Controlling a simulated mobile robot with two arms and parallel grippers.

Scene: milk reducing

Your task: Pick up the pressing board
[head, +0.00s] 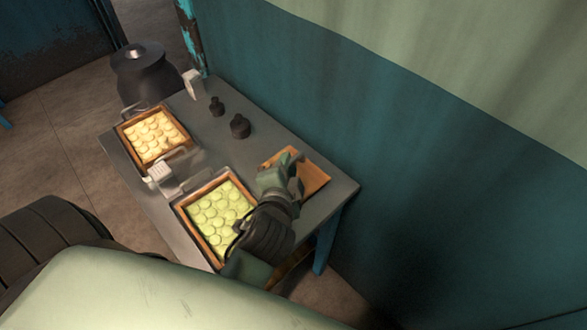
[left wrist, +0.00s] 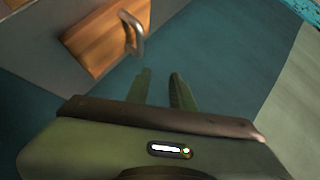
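The pressing board is a flat wooden board (head: 316,180) at the near right end of the grey table. It also shows in the left wrist view (left wrist: 105,40), at upper left, with a curved metal handle (left wrist: 138,38) standing on it. My left gripper (head: 292,165) is over the board in the head view and hides part of it. In the left wrist view the two green fingers (left wrist: 161,74) are apart with nothing between them. The handle is beyond and slightly left of the fingertips. My right gripper is not in view.
The grey table (head: 262,105) holds a tray of pale green rounds (head: 183,203) beside my left arm and a tray of yellowish rounds (head: 121,133) farther back. Two dark weights (head: 239,127) and a white block (head: 193,83) stand behind. A teal wall (head: 400,150) borders the right.

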